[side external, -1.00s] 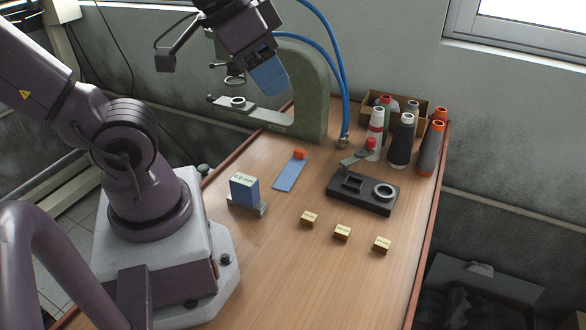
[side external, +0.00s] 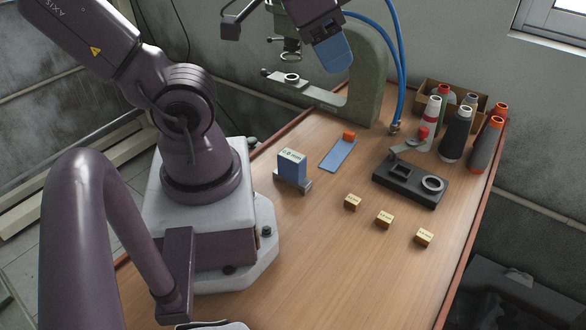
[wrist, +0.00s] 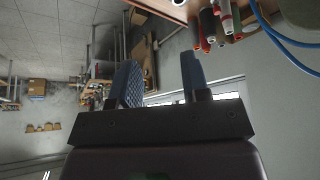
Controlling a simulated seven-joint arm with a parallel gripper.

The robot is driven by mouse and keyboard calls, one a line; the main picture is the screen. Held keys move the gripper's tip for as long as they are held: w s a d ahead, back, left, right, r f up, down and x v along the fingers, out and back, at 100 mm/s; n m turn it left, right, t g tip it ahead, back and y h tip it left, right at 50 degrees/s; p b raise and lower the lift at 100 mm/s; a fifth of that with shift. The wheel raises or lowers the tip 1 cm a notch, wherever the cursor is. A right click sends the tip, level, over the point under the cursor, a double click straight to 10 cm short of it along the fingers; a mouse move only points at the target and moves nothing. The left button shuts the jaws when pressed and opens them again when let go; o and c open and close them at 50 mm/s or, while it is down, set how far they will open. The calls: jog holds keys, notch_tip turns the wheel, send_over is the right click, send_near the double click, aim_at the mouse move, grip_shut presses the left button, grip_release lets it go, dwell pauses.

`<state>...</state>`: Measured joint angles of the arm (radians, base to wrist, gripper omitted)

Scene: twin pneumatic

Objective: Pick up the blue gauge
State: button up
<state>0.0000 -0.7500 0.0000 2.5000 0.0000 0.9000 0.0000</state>
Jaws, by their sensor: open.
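The blue gauge (side external: 291,168) is an upright blue block with a pale top label ending in "mm"; the rest of the label is too small to read. It stands in a small grey holder (side external: 303,187) on the table, in front of my arm's base. My gripper (side external: 335,58) has blue fingers and hangs high near the green press, well above and behind the gauge, touching nothing that I can see. In the wrist view my gripper (wrist: 160,72) shows two blue fingers spread apart with nothing between them. The gauge does not show there.
A blue strip (side external: 337,156) with an orange block (side external: 349,135) lies behind the gauge. A green press (side external: 366,85) with blue hoses stands at the back. A black fixture (side external: 408,186), several thread cones (side external: 456,134) and three small labelled blocks (side external: 384,220) are to the right. The front table is clear.

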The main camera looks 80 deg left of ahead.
jog(key=o, duration=0.4)
jog(key=shift+o, duration=0.2)
